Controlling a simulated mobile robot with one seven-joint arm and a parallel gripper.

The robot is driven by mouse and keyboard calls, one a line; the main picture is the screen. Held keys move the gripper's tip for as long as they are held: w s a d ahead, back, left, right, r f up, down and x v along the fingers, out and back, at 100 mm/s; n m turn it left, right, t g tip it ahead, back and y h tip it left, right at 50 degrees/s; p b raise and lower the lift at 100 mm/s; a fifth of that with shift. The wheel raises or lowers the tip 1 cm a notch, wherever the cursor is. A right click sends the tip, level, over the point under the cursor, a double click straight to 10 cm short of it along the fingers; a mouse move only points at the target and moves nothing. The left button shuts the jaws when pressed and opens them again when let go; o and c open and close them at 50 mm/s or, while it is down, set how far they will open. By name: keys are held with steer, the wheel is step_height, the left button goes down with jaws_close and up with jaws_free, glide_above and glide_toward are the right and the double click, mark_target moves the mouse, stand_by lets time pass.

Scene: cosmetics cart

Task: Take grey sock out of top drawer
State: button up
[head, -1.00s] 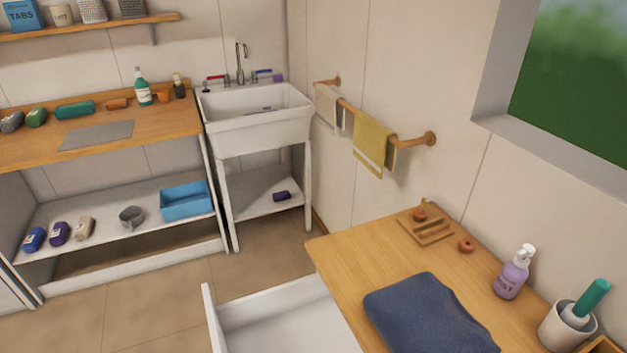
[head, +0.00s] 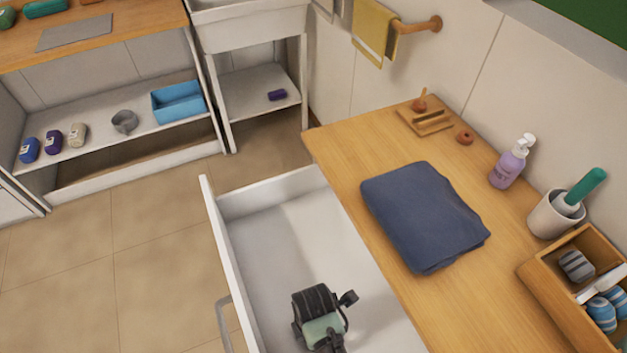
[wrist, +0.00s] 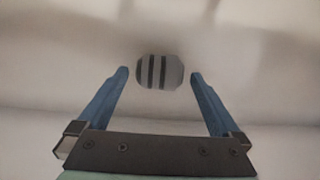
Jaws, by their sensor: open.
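The grey sock (wrist: 160,71) is a rolled ball with dark stripes, lying on the white floor of the open top drawer (head: 290,235). My gripper (wrist: 160,74) is open in the wrist view, with its blue fingers on the left and right of the sock. The fingertips show gaps to the sock on both sides, and I cannot tell how far above or short of it they are. In the head view my gripper (head: 321,316) is low over the drawer, near the picture's bottom edge. The sock is not discernible there; my gripper seems to hide it.
The drawer juts left from a wooden top with a folded blue cloth (head: 422,215), purple pump bottle (head: 512,163) and white cup (head: 553,215). A wooden box (head: 545,300) there holds another grey striped sock (head: 576,265) and blue striped ones. Open floor lies left.

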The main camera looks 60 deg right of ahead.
step_height(320, 180, down, 2)
steer(key=shift+f, duration=0.1)
steer(key=c, duration=1.2)
